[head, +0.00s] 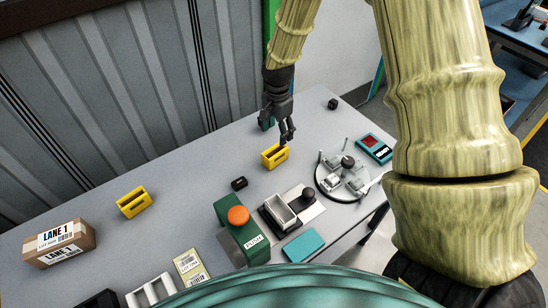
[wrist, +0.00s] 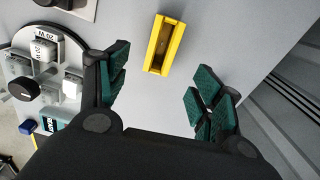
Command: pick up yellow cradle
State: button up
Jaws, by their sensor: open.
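One yellow cradle (head: 275,155) lies on the grey table (head: 150,175) just below my gripper (head: 287,138) in the head view. In the wrist view this open-topped yellow cradle (wrist: 165,45) lies ahead of the fingertips, between their lines and apart from them. My gripper (wrist: 158,85) is open and empty, with green pads on both fingers. A second yellow cradle (head: 134,202) sits farther left on the table in the head view.
A round fixture plate (head: 345,190) stands right of the near cradle, with a teal and red device (head: 374,148) beyond it. A small black block (head: 239,183) lies to the left. A green box with an orange button (head: 238,215) and a LANE 1 carton (head: 60,243) stand nearer.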

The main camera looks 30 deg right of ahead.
jog(key=p, duration=0.1)
send_over(275, 152)
jog(key=s, duration=0.1)
notch_tip(275, 152, down, 5)
jog(key=shift+s+r, duration=0.1)
jog(key=shift+a+f+p, duration=0.15)
jog(key=shift+f+p, duration=0.45)
jog(key=shift+f, duration=0.25)
jog(key=shift+a+f+p, duration=0.15)
jog(key=shift+f+p, duration=0.4)
jog(key=shift+f, duration=1.45)
jog(key=c, duration=1.1)
jog(key=shift+c, duration=0.3)
jog(key=shift+r, duration=0.1)
